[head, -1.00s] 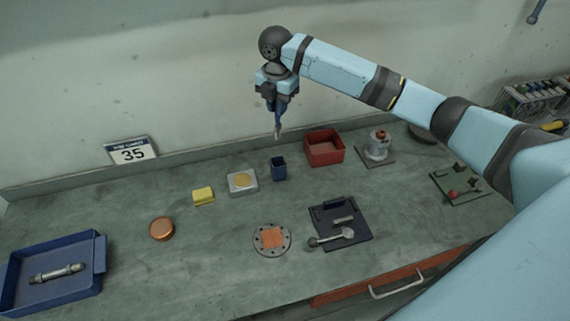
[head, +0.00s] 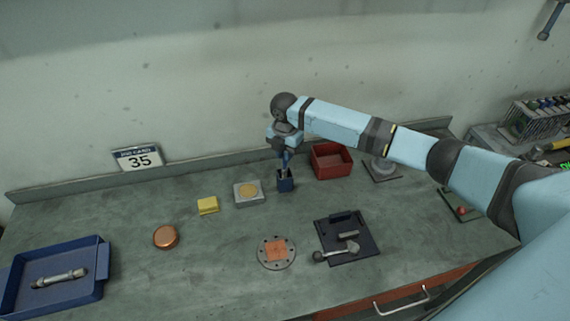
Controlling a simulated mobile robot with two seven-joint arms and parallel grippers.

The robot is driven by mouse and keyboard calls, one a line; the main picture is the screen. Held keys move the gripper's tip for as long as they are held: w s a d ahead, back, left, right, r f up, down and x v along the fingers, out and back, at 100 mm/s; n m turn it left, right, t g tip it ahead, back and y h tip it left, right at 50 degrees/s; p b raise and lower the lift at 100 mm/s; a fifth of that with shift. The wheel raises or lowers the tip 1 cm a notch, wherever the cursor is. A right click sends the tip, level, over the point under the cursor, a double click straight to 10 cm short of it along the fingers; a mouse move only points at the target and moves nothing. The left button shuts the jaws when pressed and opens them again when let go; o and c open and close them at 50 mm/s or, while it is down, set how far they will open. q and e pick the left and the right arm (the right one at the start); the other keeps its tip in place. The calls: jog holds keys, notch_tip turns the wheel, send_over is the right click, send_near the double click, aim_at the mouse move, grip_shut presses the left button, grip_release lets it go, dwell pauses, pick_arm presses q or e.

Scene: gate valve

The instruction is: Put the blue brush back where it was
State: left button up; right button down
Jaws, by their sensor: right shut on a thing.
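The blue brush (head: 286,160) is held upright in my right gripper (head: 286,152), its lower end down at the mouth of the small dark blue cup (head: 285,184). The brush's tip appears to be inside the cup; how deep it sits I cannot tell. My right gripper is shut on the brush just above the cup, and the arm comes in from the right. My left gripper is not in view.
A red bin (head: 331,172) stands close right of the cup, and a grey block with a tan disc (head: 248,193) close left. A yellow sponge (head: 207,205), a copper lid (head: 166,237), a round flange (head: 276,266) and a black tray (head: 358,254) lie nearer.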

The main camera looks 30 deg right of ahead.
aim_at(285, 168)
notch_tip(285, 168, down, 4)
jog(key=b, duration=0.3)
jog(key=shift+f, duration=0.15)
jog(key=c, duration=1.1)
grip_release()
notch_tip(285, 168, up, 11)
jog(key=shift+r+b, duration=0.15)
jog(key=shift+b, duration=0.65)
jog(key=shift+r, duration=0.5)
jog(key=shift+f, duration=0.1)
